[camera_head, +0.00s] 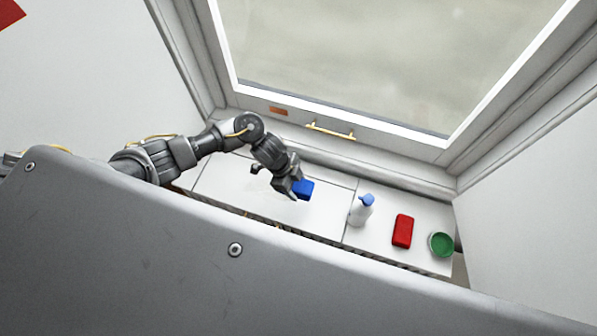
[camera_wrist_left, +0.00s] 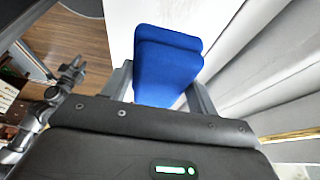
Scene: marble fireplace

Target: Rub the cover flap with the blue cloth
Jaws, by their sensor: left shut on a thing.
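The blue cloth (camera_head: 305,189) is a thick folded pad in my left gripper (camera_head: 297,188). The left wrist view shows the cloth (camera_wrist_left: 167,68) between the two fingers, which are shut on it. A flat white panel (camera_head: 328,208), which looks like the cover flap, lies below the cloth on the ledge under the window. I cannot tell whether the cloth touches it. My right gripper does not show in the head view. A grey jointed arm (camera_wrist_left: 42,115), probably my right one, shows at the left of the left wrist view, its jaws too small to read.
A white bottle with a blue top (camera_head: 362,209), a red block (camera_head: 403,231) and a green round dish (camera_head: 441,244) stand on the ledge's right part. The window frame with a brass handle (camera_head: 330,131) rises behind. The panel's left part is clear.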

